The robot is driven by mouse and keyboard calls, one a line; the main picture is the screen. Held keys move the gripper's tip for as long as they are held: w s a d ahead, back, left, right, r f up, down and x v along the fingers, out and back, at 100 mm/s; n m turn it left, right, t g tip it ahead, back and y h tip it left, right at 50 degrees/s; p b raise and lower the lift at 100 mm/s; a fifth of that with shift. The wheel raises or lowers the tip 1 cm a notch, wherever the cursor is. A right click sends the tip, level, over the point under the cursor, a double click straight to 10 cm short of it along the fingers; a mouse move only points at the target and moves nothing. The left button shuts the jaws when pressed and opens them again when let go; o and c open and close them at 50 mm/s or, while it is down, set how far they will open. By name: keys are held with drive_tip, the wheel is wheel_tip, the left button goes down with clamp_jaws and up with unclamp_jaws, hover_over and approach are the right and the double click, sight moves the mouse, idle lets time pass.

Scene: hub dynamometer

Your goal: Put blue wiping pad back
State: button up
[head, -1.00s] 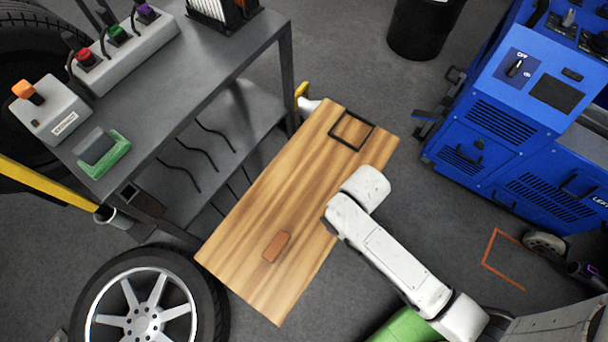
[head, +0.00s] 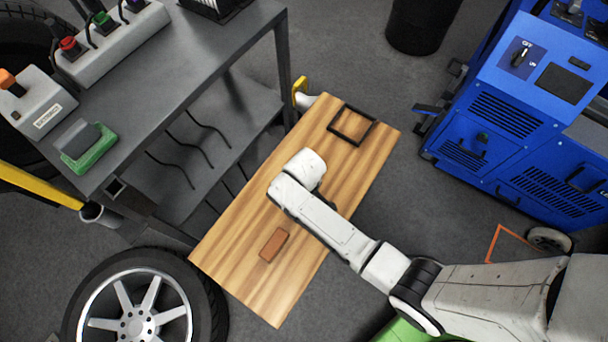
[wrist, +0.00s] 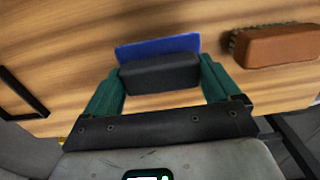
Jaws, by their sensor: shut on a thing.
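The blue wiping pad is a dark grey block with a blue layer (wrist: 158,47) along its far side in the wrist view. My gripper (wrist: 160,75), with green fingers, is shut on the dark block, one finger at each side. The pad is over the wooden board (head: 235,235); I cannot tell whether it touches the wood. In the head view my white arm hides the gripper and pad. A black square outline (head: 335,131) lies on the far end of the board. Part of it shows at the left in the wrist view (wrist: 38,105).
A brown brush (head: 273,245) lies on the board's near half, right of the gripper in the wrist view (wrist: 275,47). A grey cart (head: 190,75) flanks the board's left, carrying a green-based grey block (head: 88,150). A wheel (head: 140,310) stands near; a blue machine (head: 500,130) is right.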

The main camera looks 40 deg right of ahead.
drive_tip(key=shift+w+f+b, duration=0.15)
drive_tip(key=shift+f+b, duration=0.25)
drive_tip(key=shift+f, duration=1.25)
drive_tip(key=shift+f, duration=0.1)
drive_tip(key=shift+f, duration=0.1)
drive_tip(key=o, duration=0.7)
drive_tip(key=shift+o, duration=0.2)
wheel_tip(320, 180, up, 12)
drive_tip(key=p, duration=0.3)
drive_tip(key=shift+r, duration=0.2)
